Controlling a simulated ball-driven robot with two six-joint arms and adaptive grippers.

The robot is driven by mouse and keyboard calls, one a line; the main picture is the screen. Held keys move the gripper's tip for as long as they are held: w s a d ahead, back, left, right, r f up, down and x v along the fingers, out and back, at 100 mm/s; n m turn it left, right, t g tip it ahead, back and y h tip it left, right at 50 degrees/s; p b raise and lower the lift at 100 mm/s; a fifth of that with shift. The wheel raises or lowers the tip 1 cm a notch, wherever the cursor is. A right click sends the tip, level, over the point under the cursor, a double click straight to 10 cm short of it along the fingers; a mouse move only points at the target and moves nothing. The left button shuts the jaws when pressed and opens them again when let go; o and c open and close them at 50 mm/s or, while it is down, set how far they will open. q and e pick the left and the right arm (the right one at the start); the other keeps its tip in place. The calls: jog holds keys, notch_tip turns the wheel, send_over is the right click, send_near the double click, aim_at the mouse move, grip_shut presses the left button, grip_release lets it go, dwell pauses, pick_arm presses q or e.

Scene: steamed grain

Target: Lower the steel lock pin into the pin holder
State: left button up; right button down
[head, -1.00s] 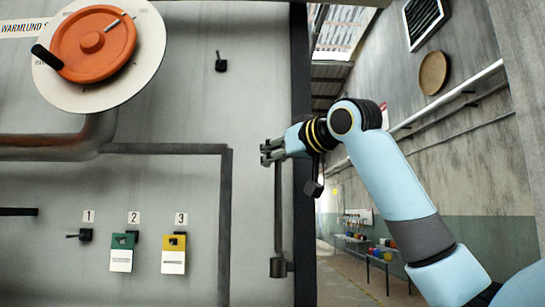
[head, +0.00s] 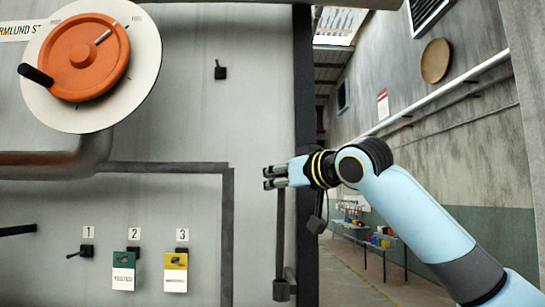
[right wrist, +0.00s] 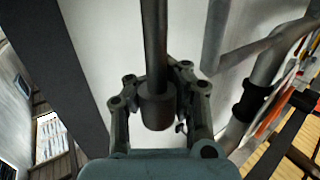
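The steel lock pin (head: 281,232) is a long dark rod that hangs about upright below my right gripper (head: 275,177). In the right wrist view the pin (right wrist: 154,40) runs to a thicker collar (right wrist: 158,108) between the fingers of my right gripper (right wrist: 157,85), which are closed around it. The pin holder (head: 281,290) is a short dark cylinder low on the grey wall, beside the dark post. The pin's lower end lines up with the holder's top; I cannot tell how deep it sits. My left gripper is out of view.
An orange handwheel (head: 85,58) on a white disc is at upper left. Hooks 1, 2 and 3 carry a green tag (head: 124,265) and a yellow tag (head: 176,262) on the second and third. A dark post (head: 306,150) edges the panel; an open passage lies to its right.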

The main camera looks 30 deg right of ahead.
aim_at(283, 250)
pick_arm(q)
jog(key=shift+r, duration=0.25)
pick_arm(e)
jog(key=shift+d+f, duration=0.15)
jog(key=shift+f, duration=0.55)
pick_arm(q)
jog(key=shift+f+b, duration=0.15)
jog(key=shift+b, duration=0.15)
pick_arm(e)
jog(key=shift+f, duration=0.15)
jog(key=shift+f+b, duration=6.3)
jog(key=shift+b, duration=0.05)
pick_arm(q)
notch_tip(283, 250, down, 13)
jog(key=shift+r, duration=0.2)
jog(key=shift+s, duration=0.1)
pick_arm(e)
jog(key=c, duration=2)
grip_release()
